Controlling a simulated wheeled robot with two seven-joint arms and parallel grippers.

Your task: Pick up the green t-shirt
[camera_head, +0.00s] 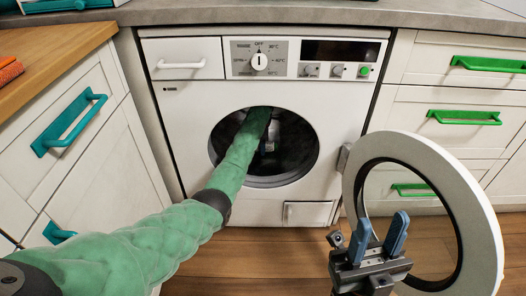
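The white dryer (180,113) stands in the middle with its round opening uncovered. My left arm, in a green padded sleeve, reaches into the dark drum (299,160). Grey parts of my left gripper (269,142) show dimly inside the drum; its fingers are too dark and small to read. I cannot make out the green t-shirt. My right gripper (380,232) is at the lower right, in front of the open door (480,222). Its two blue fingertips point up and stand apart with nothing between them.
The round dryer door is swung open to the right and takes up the space beside my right gripper. White cabinets with teal handles (70,122) stand left, and drawers with green handles (465,117) right. A grey counter (300,14) runs above. Wooden floor (265,262) lies below.

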